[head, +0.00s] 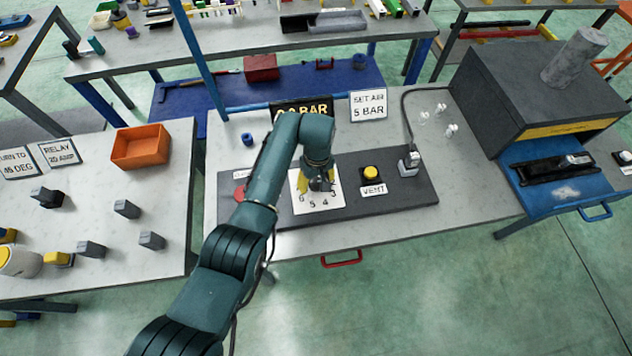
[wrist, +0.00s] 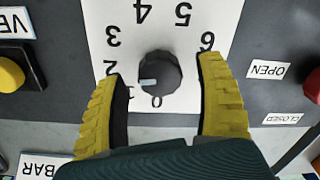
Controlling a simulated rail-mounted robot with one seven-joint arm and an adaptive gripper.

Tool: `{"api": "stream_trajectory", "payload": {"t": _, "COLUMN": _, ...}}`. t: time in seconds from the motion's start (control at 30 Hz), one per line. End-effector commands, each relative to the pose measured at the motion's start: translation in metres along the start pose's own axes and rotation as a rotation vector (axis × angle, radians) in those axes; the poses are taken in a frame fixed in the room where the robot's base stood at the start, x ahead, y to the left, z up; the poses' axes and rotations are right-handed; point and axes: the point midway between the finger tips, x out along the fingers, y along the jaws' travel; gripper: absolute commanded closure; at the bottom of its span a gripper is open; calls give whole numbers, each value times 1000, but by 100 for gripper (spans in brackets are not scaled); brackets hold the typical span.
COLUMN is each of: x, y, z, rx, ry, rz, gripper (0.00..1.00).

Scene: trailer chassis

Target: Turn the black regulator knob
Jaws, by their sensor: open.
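The black regulator knob (wrist: 160,73) sits on a white dial plate (head: 322,203) with numbers around it. In the wrist view its pale pointer mark faces left, near the 1. My gripper (wrist: 163,85) is open, with one yellow finger on each side of the knob and a visible gap to both. In the head view my gripper (head: 318,187) is over the dial plate and hides the knob. A display (head: 301,107) behind the dial is partly hidden by my arm; its visible text ends in "0 BAR". A sign (head: 368,104) reads "SET AIR 5 BAR".
On the dark panel (head: 420,193), a yellow VENT button (head: 371,172) and a grey fitting with a cable (head: 409,163) stand right of the dial. A red part (head: 239,193) is on its left, beside my arm. An orange bin (head: 141,146) is on the left table.

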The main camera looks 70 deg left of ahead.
Motion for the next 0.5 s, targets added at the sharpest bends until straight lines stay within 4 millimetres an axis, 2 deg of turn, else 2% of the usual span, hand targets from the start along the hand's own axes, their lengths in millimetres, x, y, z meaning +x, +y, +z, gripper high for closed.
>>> {"api": "stream_trajectory", "payload": {"t": 0.1, "x": 7, "y": 0, "z": 0, "rx": 0, "ry": 0, "rz": 0, "gripper": 29}}
{"api": "stream_trajectory", "payload": {"t": 0.33, "x": 7, "y": 0, "z": 0, "rx": 0, "ry": 0, "rz": 0, "gripper": 29}}
{"api": "stream_trajectory", "payload": {"t": 0.5, "x": 7, "y": 0, "z": 0, "rx": 0, "ry": 0, "rz": 0, "gripper": 61}}
